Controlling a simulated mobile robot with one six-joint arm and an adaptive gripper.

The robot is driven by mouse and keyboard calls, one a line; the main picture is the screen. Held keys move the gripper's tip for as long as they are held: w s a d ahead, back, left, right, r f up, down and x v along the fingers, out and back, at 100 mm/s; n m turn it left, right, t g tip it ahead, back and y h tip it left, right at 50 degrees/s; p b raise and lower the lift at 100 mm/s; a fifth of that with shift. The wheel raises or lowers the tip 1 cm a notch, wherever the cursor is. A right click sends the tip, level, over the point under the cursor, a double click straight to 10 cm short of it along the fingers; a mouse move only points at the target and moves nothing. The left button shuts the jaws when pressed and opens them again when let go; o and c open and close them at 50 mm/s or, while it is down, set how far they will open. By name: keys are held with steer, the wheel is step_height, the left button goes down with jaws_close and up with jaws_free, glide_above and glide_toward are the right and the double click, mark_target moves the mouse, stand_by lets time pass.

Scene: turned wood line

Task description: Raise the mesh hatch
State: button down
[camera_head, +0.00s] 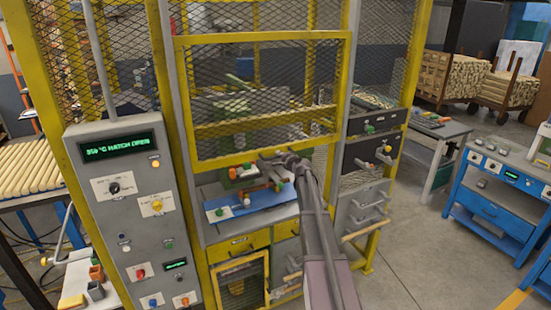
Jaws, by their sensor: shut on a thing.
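The mesh hatch (230,85) is a yellow-framed panel of diamond mesh in the middle of the view, set between the yellow posts of a cage. Its lower bar hangs above an opening, so it stands at least partly raised. My gripper (277,160) is at this lower bar, right of its middle, and appears shut on the hatch there. My arm reaches up to it from the bottom. The exact grip is small and partly hidden by the gripper itself.
A blue plate (243,209) with small parts lies in the opening below the hatch. The grey control panel (130,215) stands at left. Yellow drawers (239,245) are below. A blue workbench (498,190) stands at right, with bare floor between it and the cage.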

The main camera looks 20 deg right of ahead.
steer(key=shift+d+r+p, duration=0.15)
steer(key=shift+r+p, duration=1.75)
steer(key=shift+r, duration=0.3)
steer(key=shift+d+r+p, duration=0.1)
steer(key=shift+r+p, duration=1.75)
steer(key=shift+r, duration=0.3)
steer(key=c, duration=0.9)
jaws_free()
steer(key=shift+c, duration=0.2)
steer(key=o, duration=0.3)
steer(key=shift+d, duration=0.2)
steer(key=shift+o, duration=0.2)
steer(key=shift+a, duration=0.25)
